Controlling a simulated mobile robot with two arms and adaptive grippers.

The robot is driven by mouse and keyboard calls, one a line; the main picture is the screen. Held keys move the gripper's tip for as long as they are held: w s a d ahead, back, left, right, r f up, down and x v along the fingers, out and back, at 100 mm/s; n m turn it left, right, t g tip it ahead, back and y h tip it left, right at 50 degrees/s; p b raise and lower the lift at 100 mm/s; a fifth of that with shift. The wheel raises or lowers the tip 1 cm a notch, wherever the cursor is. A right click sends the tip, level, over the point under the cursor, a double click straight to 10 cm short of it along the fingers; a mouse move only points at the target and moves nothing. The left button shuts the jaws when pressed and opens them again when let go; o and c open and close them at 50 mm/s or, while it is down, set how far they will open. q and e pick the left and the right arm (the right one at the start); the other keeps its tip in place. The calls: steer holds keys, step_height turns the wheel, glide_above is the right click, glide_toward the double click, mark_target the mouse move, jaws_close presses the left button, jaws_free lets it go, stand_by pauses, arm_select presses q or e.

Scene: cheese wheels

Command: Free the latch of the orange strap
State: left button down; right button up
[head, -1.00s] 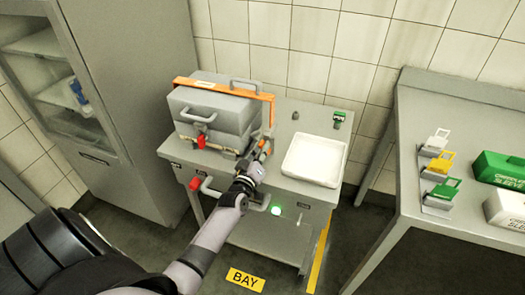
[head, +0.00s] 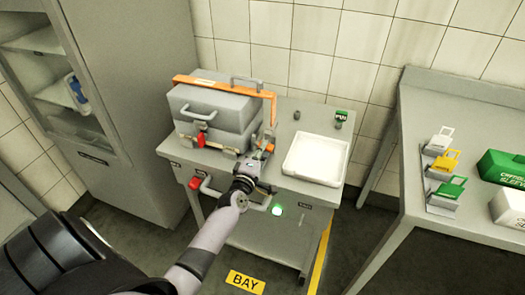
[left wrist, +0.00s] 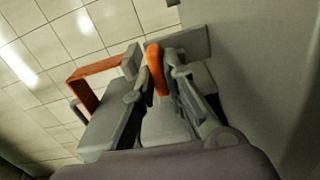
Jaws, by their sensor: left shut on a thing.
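The orange strap (head: 222,86) runs over the top of a grey case (head: 212,108) and down its right side in the head view. It also shows in the left wrist view (left wrist: 84,88). My left gripper (head: 264,154) is at the case's lower right corner, at the strap's lower end. In the left wrist view its two fingers (left wrist: 160,88) are on either side of an orange latch lever (left wrist: 155,68) and shut on it. The fingers hide the lower part of the lever and the latch base. My right gripper is not in view.
A white tray (head: 340,146) lies right of the gripper on the same grey bench. A red tag (head: 201,138) hangs on the case front. A second table (head: 415,222) stands at the right.

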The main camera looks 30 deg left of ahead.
arm_select(q)
steer(key=shift+f+n, duration=0.1)
steer(key=shift+n, duration=0.5)
steer(key=c, duration=1.6)
jaws_free()
steer(key=shift+c, duration=0.2)
steer(key=v, duration=1.2)
